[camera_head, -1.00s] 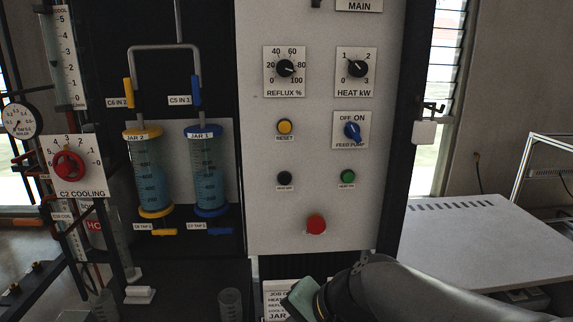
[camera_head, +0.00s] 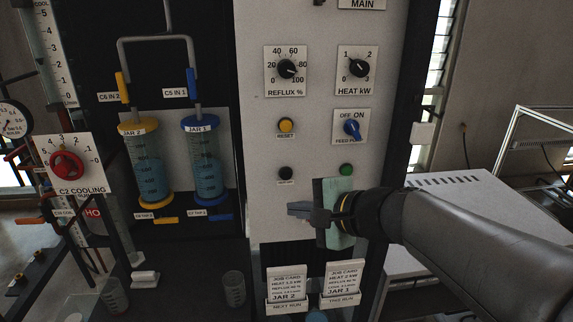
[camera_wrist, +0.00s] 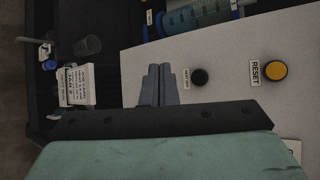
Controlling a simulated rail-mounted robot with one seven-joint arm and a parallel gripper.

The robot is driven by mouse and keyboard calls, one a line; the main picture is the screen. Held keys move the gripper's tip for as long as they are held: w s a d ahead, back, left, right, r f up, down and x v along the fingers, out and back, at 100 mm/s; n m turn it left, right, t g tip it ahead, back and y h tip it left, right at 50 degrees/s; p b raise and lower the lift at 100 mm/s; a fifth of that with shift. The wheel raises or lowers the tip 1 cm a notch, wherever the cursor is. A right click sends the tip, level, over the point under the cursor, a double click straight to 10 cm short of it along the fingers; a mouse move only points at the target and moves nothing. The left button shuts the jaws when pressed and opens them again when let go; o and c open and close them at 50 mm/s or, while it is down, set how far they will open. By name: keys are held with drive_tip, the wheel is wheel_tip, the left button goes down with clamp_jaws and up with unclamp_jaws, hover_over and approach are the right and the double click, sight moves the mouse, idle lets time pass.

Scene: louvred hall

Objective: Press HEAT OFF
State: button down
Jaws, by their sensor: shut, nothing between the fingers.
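The HEAT OFF button is the small black button (camera_head: 285,173) low on the white panel (camera_head: 262,228), left of the green button (camera_head: 346,170). Its label below is too small to read surely. In the wrist view the black button (camera_wrist: 199,77) lies just right of my fingertips, with a small label between. My gripper (camera_head: 291,209) is shut and empty, pointing left in front of the panel, a little below the black button. In the wrist view my gripper (camera_wrist: 158,70) shows its two fingers together. The red button seen earlier is hidden behind my gripper.
A yellow RESET button (camera_head: 286,125) sits above the black one. A blue FEED PUMP knob (camera_head: 352,129) and the HEAT kW knob (camera_head: 359,68) are at right. Job cards (camera_head: 287,284) stand below. Jars (camera_head: 205,165) hang at left.

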sight(286, 175)
drive_tip(key=shift+w+a+p, duration=0.1)
drive_tip(key=shift+w+a, duration=0.05)
drive_tip(key=shift+w, duration=1.3)
drive_tip(key=shift+w+a+p, duration=0.15)
drive_tip(key=shift+w+a, duration=0.05)
drive_tip(key=shift+w, duration=1.3)
drive_tip(key=shift+w+a+p, duration=0.1)
drive_tip(key=shift+w+a, duration=0.05)
drive_tip(key=shift+w, duration=1.3)
drive_tip(key=shift+w, duration=0.1)
drive_tip(key=shift+w, duration=0.3)
drive_tip(key=shift+w+a+b, duration=0.1)
drive_tip(key=shift+w+b, duration=0.25)
drive_tip(key=shift+w, duration=0.05)
drive_tip(key=shift+s, duration=0.1)
drive_tip(key=shift+s+b, duration=0.35)
drive_tip(key=shift+s, duration=0.35)
drive_tip(key=shift+s, duration=0.1)
